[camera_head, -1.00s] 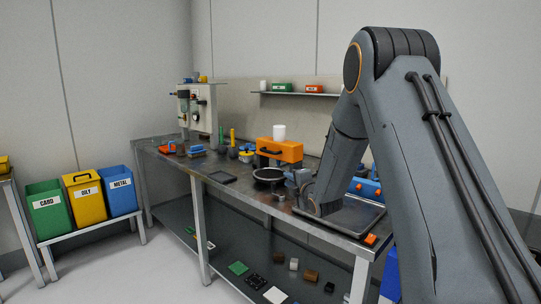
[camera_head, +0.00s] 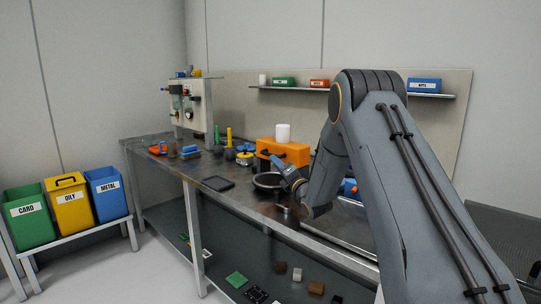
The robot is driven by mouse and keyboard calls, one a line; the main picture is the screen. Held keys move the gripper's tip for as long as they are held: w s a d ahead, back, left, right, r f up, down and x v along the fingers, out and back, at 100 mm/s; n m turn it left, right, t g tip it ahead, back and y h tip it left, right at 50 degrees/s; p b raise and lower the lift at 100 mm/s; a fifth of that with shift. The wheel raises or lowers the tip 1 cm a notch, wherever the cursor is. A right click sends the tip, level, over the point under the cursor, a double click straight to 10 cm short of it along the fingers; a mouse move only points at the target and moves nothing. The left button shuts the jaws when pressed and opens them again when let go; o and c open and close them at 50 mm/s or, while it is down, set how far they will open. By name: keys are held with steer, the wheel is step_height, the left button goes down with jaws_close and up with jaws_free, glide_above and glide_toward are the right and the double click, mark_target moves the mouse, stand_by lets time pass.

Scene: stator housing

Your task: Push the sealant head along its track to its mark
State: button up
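An orange block-shaped unit (camera_head: 292,153) with a dark handle on its front stands toward the back of the workbench. A white cylinder (camera_head: 283,133) stands on top of it. I cannot tell for sure which part is the sealant head, and its track and mark cannot be made out. A dark round ring or dish (camera_head: 266,182) lies on the bench in front of the orange unit. My gripper (camera_head: 283,170) is beside the ring's right rim and in front of the orange unit, small and partly blended with it. Whether its fingers are open or touch anything is unclear.
A wall shelf (camera_head: 350,91) holds small boxes. Green, yellow and blue bins (camera_head: 107,193) stand at left.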

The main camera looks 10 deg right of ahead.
steer(key=w, duration=0.2)
steer(key=w+r, duration=0.1)
steer(key=w, duration=0.1)
steer(key=shift+w+p, duration=0.35)
steer(key=shift+x, duration=0.85)
steer(key=shift+a, duration=0.1)
steer(key=shift+c, duration=0.3)
jaws_close()
